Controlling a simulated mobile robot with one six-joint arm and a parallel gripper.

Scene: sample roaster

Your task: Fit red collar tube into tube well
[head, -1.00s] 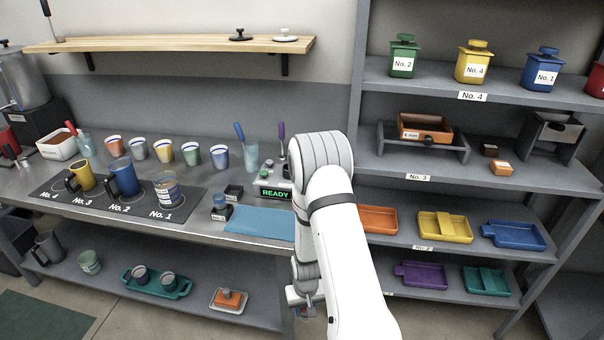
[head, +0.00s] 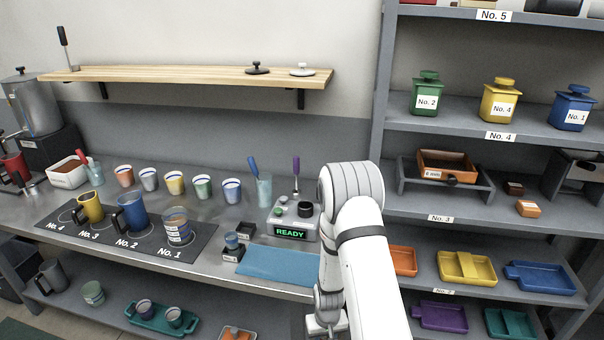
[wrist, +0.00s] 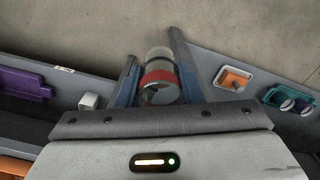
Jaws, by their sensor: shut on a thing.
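The red collar tube (wrist: 160,76) is a clear, short cylinder with a red band, held between the two blue-grey fingers of my gripper (wrist: 152,48) in the wrist view. My gripper is shut on it. In the head view my gripper hangs low at the bottom edge, in front of the counter, and the tube cannot be made out there. Two small dark square holders stand on the counter left of the READY device. The rear holder (head: 248,229) looks empty. The front holder (head: 232,254) has a blue-banded tube (head: 232,240) in it. Which one is the tube well cannot be told.
The READY device (head: 291,220) and a blue mat (head: 278,264) are beside the holders. A cup with a blue-handled tool (head: 264,190) stands behind. Mugs on a dark mat (head: 205,240) are at left. A shelf unit (head: 450,215) stands at right.

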